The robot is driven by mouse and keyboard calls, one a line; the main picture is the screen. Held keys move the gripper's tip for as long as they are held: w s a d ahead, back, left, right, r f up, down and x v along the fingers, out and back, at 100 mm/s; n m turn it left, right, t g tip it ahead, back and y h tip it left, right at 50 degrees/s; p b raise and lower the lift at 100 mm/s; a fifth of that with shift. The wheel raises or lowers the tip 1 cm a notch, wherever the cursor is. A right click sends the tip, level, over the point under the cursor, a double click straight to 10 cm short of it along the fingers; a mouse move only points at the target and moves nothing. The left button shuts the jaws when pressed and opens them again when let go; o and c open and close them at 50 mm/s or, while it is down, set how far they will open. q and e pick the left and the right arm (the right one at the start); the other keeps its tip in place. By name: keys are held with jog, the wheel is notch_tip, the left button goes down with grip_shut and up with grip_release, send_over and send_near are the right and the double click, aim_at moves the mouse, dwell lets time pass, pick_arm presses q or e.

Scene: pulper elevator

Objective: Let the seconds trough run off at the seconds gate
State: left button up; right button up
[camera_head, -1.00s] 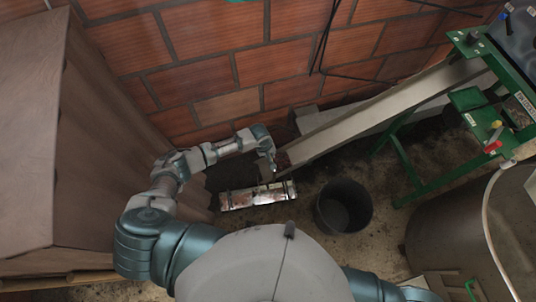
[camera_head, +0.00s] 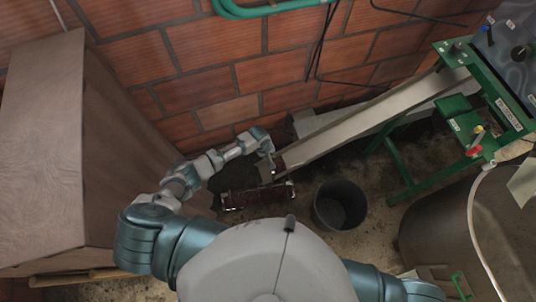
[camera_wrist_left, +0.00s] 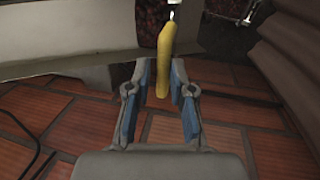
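A long pale sloping trough (camera_head: 370,118) runs from the green-framed machine down to the left. Its lower end is near my left gripper (camera_head: 268,153); dark reddish matter shows there. A yellow handle (camera_wrist_left: 164,55) stands between the fingers of my left gripper (camera_wrist_left: 160,80) in the left wrist view. The fingers are apart, with gaps beside the handle; I cannot tell whether either touches it. A low tray (camera_head: 291,190) below the trough's end looks dark reddish inside. The gate itself cannot be made out. My right arm enters at bottom right; its gripper is out of frame.
A dark bucket (camera_head: 340,205) stands on the floor right of the tray. A large brown block-shaped thing (camera_head: 50,150) fills the left side. A brick wall (camera_head: 230,75) is behind. A green machine frame (camera_head: 405,172) and a big round vat (camera_head: 460,225) stand at right.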

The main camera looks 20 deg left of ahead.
pick_arm(q)
jog(key=shift+o, duration=0.7)
jog(key=shift+f, duration=0.1)
jog(key=shift+s+r, duration=0.1)
jog(key=shift+r, duration=0.15)
jog(key=v, duration=1.1)
jog(key=shift+r, duration=0.2)
